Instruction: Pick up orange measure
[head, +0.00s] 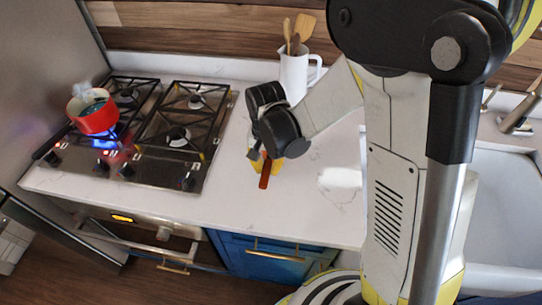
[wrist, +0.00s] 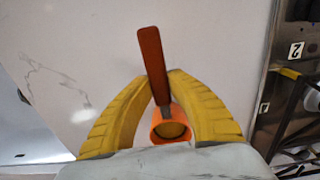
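The orange measure has an orange cup (wrist: 170,122) and a red-brown handle (wrist: 153,62). In the head view its handle (head: 265,174) points toward the counter's front edge. My gripper (wrist: 160,80) has yellow fingers on both sides of the measure. The fingertips come together close against the two sides of the handle near the cup, so the gripper looks shut on it. In the head view my gripper (head: 265,162) is low over the white counter and hides the cup. I cannot tell whether the measure touches the counter.
A gas stove (head: 160,130) stands to the left, with a red pot (head: 93,113) over a lit blue flame. A white jug (head: 294,76) with wooden utensils stands behind my gripper. A sink (head: 505,205) is at the right. The counter in front of my gripper is clear.

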